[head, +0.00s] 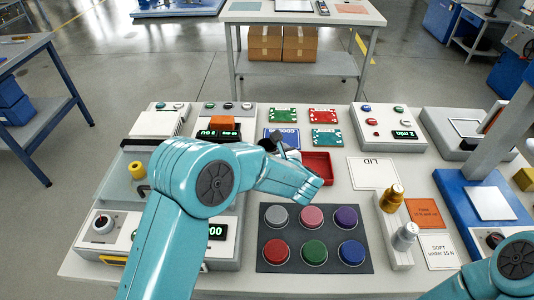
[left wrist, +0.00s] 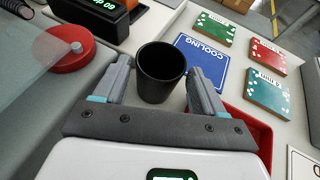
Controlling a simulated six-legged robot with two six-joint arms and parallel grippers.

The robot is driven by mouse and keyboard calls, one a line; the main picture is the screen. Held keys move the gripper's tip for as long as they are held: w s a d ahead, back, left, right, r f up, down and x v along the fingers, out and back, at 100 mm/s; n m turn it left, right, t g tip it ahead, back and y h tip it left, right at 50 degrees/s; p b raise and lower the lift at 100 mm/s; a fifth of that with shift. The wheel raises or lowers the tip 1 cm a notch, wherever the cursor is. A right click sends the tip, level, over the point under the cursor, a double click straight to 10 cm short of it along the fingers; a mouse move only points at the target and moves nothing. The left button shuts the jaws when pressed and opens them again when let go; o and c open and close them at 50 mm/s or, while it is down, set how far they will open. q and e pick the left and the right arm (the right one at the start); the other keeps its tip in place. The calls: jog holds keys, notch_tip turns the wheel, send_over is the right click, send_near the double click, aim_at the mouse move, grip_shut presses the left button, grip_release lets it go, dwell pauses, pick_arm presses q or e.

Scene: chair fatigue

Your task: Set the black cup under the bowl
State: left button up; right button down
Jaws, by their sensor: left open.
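The black cup (left wrist: 162,75) shows in the left wrist view, open end up, between the two fingers of my left gripper (left wrist: 160,68). The fingers are apart, one on each side of the cup, with a gap visible on the right side; I cannot tell whether the left finger touches it. In the head view my left gripper (head: 280,142) is near the blue cooling card, and my arm hides most of the cup area. I cannot make out a bowl clearly in either view. My right gripper is out of view; only part of that arm shows at lower right.
A red tray (head: 317,167) lies right beside my left gripper. The blue cooling card (left wrist: 203,64) and several green and red cards lie beyond. A panel of coloured discs (head: 270,262) is in front. A gold weight (head: 392,198) and a silver weight (head: 405,236) stand at right.

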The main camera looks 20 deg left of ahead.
aim_at(264, 144)
pick_arm(q)
jog(key=x, duration=0.3)
jog(key=shift+w+a, duration=0.25)
jog(key=c, duration=0.8)
jog(key=shift+r, duration=0.15)
